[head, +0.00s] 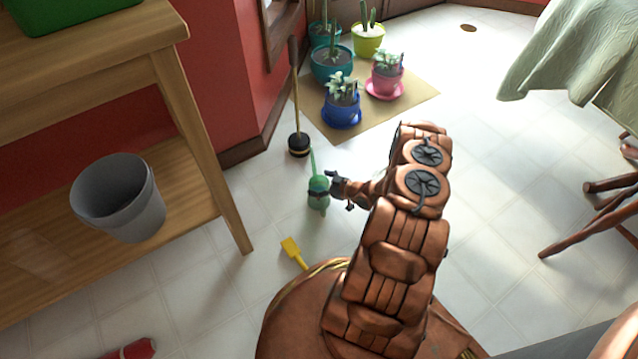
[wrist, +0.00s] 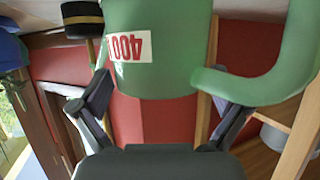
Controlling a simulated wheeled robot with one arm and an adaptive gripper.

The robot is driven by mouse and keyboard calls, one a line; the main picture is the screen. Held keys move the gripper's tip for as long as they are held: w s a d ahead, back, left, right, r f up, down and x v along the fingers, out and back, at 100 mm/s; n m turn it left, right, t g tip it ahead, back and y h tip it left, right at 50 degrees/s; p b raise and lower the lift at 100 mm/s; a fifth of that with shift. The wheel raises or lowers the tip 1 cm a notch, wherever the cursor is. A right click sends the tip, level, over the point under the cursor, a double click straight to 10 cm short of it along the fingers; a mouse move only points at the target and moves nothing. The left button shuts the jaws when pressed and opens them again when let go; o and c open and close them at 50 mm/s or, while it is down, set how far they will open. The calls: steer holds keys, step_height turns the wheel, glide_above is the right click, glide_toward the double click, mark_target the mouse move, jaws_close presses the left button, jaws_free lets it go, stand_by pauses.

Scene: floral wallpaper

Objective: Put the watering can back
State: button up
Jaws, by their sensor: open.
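The green watering can (head: 317,197) is low over or on the floor in the head view, left of my arm, its thin spout pointing up. I cannot tell if it touches the floor. In the wrist view its green body (wrist: 160,50), with a white and red label, fills the top middle, and its curved handle is at the right. My gripper (head: 334,187) is right beside the can. In the wrist view my gripper (wrist: 158,88) has its two dark fingers spread apart before the can. The right finger overlaps the handle's lower end; contact is unclear.
A plunger-like tool (head: 298,146) stands behind the can. Potted plants stand on a tan mat (head: 408,110) farther back. A wooden bench (head: 180,110) with a grey bucket (head: 120,200) is left. A yellow scoop (head: 293,253) lies nearby.

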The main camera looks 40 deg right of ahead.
steer(key=shift+r, duration=0.15)
steer(key=p+v, duration=0.3)
steer(key=v, duration=0.9)
steer(key=w+d+r+g+h, duration=0.55)
steer(key=d+r, duration=0.25)
steer(key=r, duration=0.3)
steer(key=s+a+r+m+g+h, duration=0.1)
steer(key=a+r+g, duration=0.15)
steer(key=r, duration=0.45)
steer(key=a+r+m+g+h, duration=0.1)
steer(key=a+r+g, duration=0.15)
steer(key=r, duration=0.55)
steer(key=s+a+r+m+g, duration=0.2)
steer(key=s+a+r, duration=0.9)
steer(key=a, duration=0.4)
steer(key=s+a+r+g+y, duration=0.1)
steer(key=s+a+r, duration=0.3)
steer(key=s+a, duration=0.5)
steer(key=s+a+r+g+y, duration=0.2)
steer(key=s+a+r+g, duration=0.1)
steer(key=s+a, duration=0.6)
steer(key=s, duration=0.2)
steer(key=shift+s+a+r, duration=0.25)
steer(key=shift+s+r, duration=0.05)
steer(key=shift+r, duration=0.1)
